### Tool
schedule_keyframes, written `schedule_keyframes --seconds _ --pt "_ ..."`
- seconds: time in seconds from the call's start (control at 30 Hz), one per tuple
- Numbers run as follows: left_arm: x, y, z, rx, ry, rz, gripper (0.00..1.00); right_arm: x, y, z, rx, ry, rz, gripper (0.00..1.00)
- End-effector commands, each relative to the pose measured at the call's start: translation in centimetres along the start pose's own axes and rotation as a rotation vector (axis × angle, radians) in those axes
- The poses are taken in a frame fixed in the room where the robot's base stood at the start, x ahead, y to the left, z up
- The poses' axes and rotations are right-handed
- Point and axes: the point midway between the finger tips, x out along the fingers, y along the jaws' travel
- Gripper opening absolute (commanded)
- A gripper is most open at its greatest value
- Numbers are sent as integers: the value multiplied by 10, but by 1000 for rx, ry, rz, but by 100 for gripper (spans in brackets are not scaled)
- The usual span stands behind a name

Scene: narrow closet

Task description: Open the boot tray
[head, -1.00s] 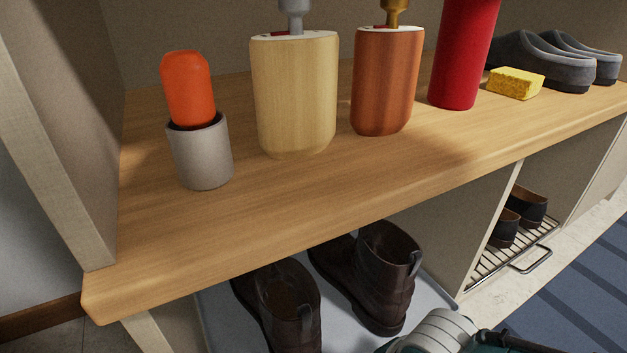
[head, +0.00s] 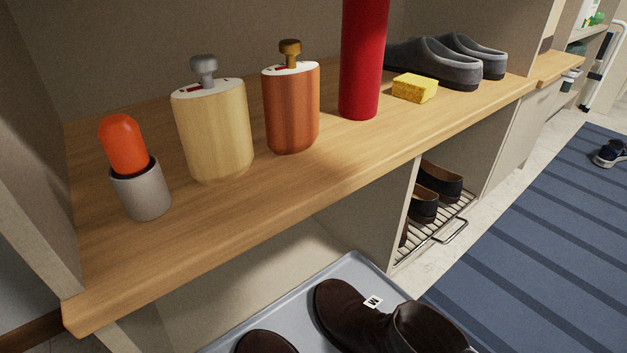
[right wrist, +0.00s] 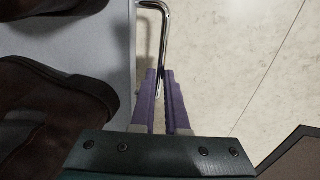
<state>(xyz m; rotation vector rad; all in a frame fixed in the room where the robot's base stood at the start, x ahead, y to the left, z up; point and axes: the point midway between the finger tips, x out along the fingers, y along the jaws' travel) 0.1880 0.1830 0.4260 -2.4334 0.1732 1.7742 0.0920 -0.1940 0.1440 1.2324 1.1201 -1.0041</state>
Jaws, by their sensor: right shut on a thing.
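The boot tray (head: 366,270) is a shallow grey tray, well out in front of the bench compartment, at the bottom of the head view. Dark brown boots (head: 352,312) stand on it, partly cut off by the lower edge. In the right wrist view, the tray (right wrist: 92,50) fills the upper left with the boots (right wrist: 50,105) on it. Its bent metal handle (right wrist: 165,28) reaches down between my fingers. My right gripper (right wrist: 161,76) is shut on this handle. My left gripper is in neither view.
The bench top (head: 230,240) carries a red-orange item in a grey cup (head: 142,190), two dispensers (head: 213,130), a red cylinder (head: 362,60), a yellow sponge (head: 415,88) and grey clogs (head: 440,65). A wire shoe rack (head: 435,235) sits right. A striped blue rug (head: 530,230) covers the floor.

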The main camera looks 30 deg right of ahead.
Motion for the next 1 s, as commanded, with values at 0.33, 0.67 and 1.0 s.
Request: schedule_keyframes --seconds 0.33,0.67,1.0 --pt "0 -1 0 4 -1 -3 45 0 -8 1 1 -3 -4 0" --pt "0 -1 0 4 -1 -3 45 0 -9 1 1 -4 -5 21" --pt "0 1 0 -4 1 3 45 0 -7 1 1 -2 -2 42"
